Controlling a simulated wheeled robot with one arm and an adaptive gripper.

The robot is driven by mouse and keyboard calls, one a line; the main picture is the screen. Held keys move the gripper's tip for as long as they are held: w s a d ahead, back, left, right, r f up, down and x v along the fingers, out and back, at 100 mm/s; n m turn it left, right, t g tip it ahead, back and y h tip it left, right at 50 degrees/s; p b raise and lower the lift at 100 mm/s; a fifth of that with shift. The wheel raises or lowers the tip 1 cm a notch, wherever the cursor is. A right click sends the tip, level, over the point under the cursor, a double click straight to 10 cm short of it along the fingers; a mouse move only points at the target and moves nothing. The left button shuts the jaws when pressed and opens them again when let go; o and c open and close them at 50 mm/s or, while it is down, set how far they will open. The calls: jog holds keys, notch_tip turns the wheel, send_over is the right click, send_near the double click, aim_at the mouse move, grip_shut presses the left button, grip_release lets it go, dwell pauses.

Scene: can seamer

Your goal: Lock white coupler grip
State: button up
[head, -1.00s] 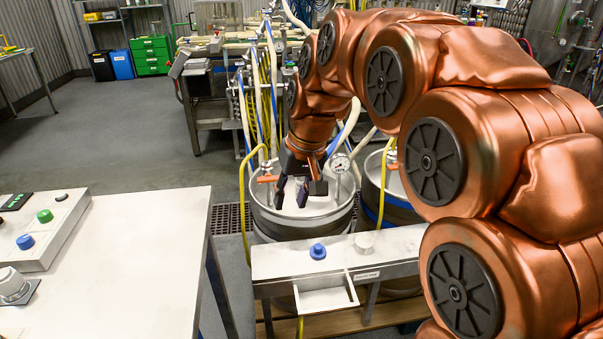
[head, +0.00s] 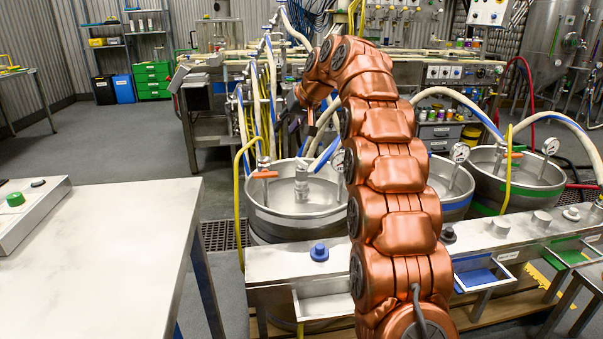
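The nearest steel keg (head: 290,222) stands at the centre-left in the head view. A pale metal coupler (head: 302,180) rises upright from its top. An orange lever (head: 264,174) and a round gauge (head: 337,162) are beside it. I cannot tell which part is the white grip or whether it is locked. My gripper (head: 309,126) is small and dark at the end of my copper arm, above and behind the coupler and apart from it in the picture. Hoses and its own wrist crowd it, so its finger opening is unclear. I see nothing held in it.
A blue-banded keg (head: 448,188) and a green-banded keg (head: 515,180) stand to the right. A steel shelf with a blue knob (head: 319,252) runs in front of the kegs. A white table (head: 100,250) fills the left foreground. White, blue and yellow hoses hang behind the kegs.

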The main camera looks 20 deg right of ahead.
jog(key=w+d+f+t+b, duration=0.3)
jog(key=w+d+f+b, duration=0.3)
jog(key=w+d+b, duration=0.1)
jog(key=n+t+b, duration=0.3)
jog(key=b, duration=0.5)
send_near(302, 161)
jog(key=w, duration=0.3)
jog(key=shift+s+a+f+b+x, duration=0.1)
jog(key=shift+f+b+x, duration=0.1)
jog(key=shift+x, duration=0.7)
jog(key=shift+s+a+f+b+x, duration=0.15)
jog(key=shift+b+x, duration=0.1)
jog(key=shift+x, duration=0.65)
jog(key=shift+f+b+x, duration=0.15)
jog(key=shift+b+x, duration=0.05)
jog(key=shift+x, duration=1.45)
jog(key=shift+w+f, duration=0.15)
jog(key=shift+w, duration=0.2)
grip_shut()
